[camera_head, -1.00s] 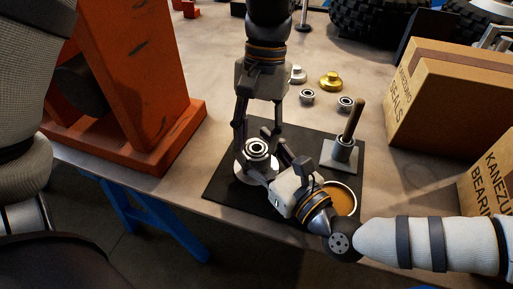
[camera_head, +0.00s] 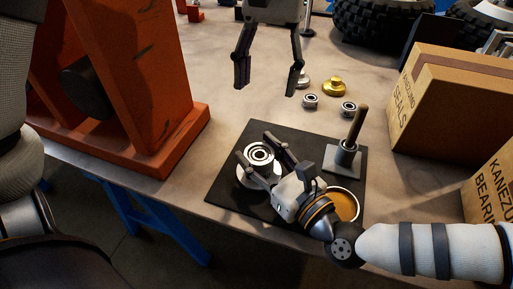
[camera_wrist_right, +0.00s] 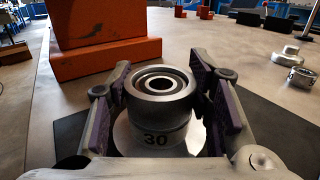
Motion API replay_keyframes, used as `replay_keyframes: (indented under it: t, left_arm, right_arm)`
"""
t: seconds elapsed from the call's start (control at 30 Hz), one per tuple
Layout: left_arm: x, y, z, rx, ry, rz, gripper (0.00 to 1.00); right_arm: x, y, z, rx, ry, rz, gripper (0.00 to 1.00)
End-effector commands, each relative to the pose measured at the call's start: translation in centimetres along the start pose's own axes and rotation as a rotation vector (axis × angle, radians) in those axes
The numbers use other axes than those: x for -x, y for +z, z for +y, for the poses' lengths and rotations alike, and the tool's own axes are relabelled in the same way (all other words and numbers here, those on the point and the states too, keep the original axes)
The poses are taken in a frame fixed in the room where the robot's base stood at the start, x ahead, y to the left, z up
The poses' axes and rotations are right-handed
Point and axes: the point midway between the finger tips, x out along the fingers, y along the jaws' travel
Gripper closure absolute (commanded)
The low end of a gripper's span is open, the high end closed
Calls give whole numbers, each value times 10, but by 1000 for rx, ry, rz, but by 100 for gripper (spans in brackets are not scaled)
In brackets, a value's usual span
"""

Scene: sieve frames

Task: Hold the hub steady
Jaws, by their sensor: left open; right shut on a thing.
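The hub (camera_head: 245,177) is a silver flanged piece standing upright on a black mat (camera_head: 230,201). In the right wrist view the hub (camera_wrist_right: 155,138) carries the number 30, and a ringed bearing (camera_wrist_right: 160,82) sits at its top. My right gripper (camera_head: 262,160) is shut on the hub, with one finger on each side of it. My left gripper (camera_head: 267,88) is open and empty, above and behind the hub, clear of it. The hub's far side is hidden.
A tool with a wooden handle (camera_head: 360,122) stands on a grey block, beside a round amber-filled dish (camera_head: 343,205). Small bearings (camera_head: 311,101) and a brass part (camera_head: 333,86) lie behind the mat. An orange stand (camera_head: 150,80) is at left, cardboard boxes (camera_head: 450,105) at right.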

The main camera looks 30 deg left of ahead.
Motion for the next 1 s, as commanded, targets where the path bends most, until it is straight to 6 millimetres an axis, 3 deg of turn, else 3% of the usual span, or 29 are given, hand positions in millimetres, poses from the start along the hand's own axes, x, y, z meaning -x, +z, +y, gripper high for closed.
replay_keyframes:
  t: [0.33, 0.37, 0.47, 0.8, 0.87, 1.0]
  left_arm:
    - [0, 0, 0, -1, -1, 2, 42]
    - [0, 0, 0, -1, -1, 2, 42]
    - [0, 0, 0, -1, -1, 2, 42]
    - [1, 0, 0, -1, -1, 3, 42]
    - [1, 0, 0, -1, 0, 3, 42]
    - [1, 0, 0, -1, 0, 3, 42]
  right_arm:
    - [0, -1, 0, -2, -1, 2, 100]
    - [0, -1, 0, -2, -1, 2, 52]
    - [0, -1, 0, -1, -1, 2, 30]
    - [4, 0, 0, -1, 0, 1, 30]
    - [14, -1, -1, -1, -1, 3, 30]
    - [51, 0, -1, -3, -3, 3, 30]
